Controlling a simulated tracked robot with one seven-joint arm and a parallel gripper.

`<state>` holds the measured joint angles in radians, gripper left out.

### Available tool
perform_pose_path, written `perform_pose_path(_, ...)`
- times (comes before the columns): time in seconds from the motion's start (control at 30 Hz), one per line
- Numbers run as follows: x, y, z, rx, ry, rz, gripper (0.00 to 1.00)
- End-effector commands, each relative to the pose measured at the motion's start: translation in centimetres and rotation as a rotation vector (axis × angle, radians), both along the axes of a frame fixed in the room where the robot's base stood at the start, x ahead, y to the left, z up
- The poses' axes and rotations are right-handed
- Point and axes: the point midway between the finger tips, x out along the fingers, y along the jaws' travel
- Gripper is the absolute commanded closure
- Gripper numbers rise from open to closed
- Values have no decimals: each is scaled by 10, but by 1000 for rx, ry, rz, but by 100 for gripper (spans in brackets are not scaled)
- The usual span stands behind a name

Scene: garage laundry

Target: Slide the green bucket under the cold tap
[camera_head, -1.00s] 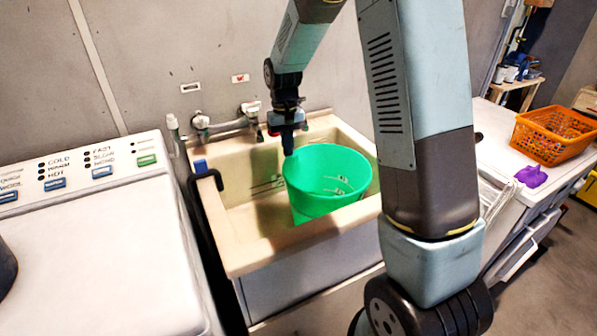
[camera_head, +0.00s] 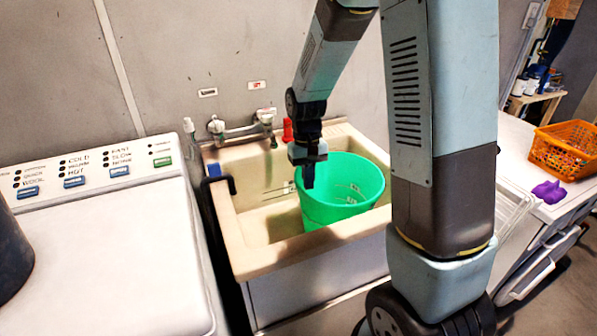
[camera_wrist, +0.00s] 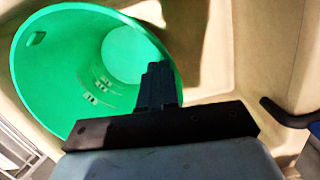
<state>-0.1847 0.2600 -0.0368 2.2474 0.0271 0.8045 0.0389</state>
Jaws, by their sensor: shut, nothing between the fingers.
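The green bucket (camera_head: 345,205) stands in the right part of the beige sink (camera_head: 252,262). My gripper (camera_head: 307,184) is shut and empty, pointing down at the bucket's left rim. In the wrist view the closed fingertips (camera_wrist: 158,68) overlap the rim of the bucket (camera_wrist: 60,75); I cannot tell whether they touch it. Two taps are on the wall behind the sink: a left tap (camera_head: 215,127) below a plain label (camera_head: 207,92), and a right tap (camera_head: 266,117) below a red-marked label (camera_head: 257,85). Which is cold is too small to read.
A dark hose with a blue clip (camera_head: 213,171) hangs over the sink's left edge. A red object (camera_head: 287,130) stands behind my gripper. A white washer (camera_head: 110,245) is at left. An orange basket (camera_head: 565,152) and purple item (camera_head: 549,192) sit at right. The sink's left part is free.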

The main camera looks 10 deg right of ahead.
Motion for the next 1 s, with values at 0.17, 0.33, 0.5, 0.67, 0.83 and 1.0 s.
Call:
perform_pose_path(0.17, -14, -1, -8, 0, 3, 0, 100)
perform_pose_path(0.33, -14, -2, -16, 0, 2, -1, 100)
perform_pose_path(0.5, -14, -2, -19, -2, 4, -1, 100)
perform_pose_path(0.67, -15, -3, -20, -2, 7, -2, 100)
perform_pose_path(0.83, 0, -2, -20, -3, 6, -3, 100)
perform_pose_path(1.0, 36, 1, -20, -3, 4, -4, 100)
